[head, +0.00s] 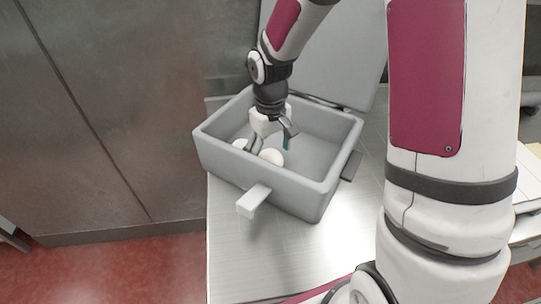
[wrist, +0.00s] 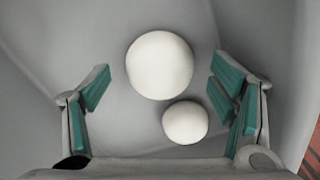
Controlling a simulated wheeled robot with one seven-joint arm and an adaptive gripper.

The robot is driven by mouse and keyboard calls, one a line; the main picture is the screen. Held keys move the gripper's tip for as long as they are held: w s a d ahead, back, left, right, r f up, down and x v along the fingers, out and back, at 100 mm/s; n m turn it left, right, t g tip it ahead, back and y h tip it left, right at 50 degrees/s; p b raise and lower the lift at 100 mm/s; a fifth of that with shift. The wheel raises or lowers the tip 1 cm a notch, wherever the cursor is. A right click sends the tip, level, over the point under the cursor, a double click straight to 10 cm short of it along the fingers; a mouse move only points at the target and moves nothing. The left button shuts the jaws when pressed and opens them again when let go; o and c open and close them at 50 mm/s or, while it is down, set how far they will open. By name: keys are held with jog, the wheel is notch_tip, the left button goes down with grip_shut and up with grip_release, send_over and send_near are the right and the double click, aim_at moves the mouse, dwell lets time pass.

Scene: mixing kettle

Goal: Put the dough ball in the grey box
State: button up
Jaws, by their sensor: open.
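The grey box (head: 330,175) stands open on a metal table with its lid up at the back. Two white dough balls lie inside it. In the wrist view one is larger (wrist: 160,62) and one smaller (wrist: 185,122), close together on the box floor. In the head view one ball (head: 272,156) lies near the front wall and the other (head: 240,143) lies to its left, partly hidden. My gripper (head: 271,141) is open and points down inside the box. In the wrist view its fingers (wrist: 162,86) are spread either side of the balls, holding neither.
The raised lid (head: 335,45) stands behind the box, near my arm. A light handle (head: 254,200) sticks out from the front wall. The metal table (head: 255,262) is bare in front. A metal cabinet (head: 110,110) stands at left.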

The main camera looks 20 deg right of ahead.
aim_at(270, 154)
notch_tip(270, 154, up, 11)
jog(key=s+r+m+t, duration=0.1)
jog(key=s+r, duration=0.2)
jog(key=s, duration=0.4)
jog(key=s+r+m+t, duration=0.1)
jog(key=s+r+t, duration=0.1)
jog(key=s+r, duration=0.2)
jog(key=s+d+r+m+t, duration=0.1)
jog(key=s+r+t, duration=0.1)
jog(key=s, duration=0.8)
jog(key=shift+r, duration=0.9)
jog(key=shift+d, duration=0.15)
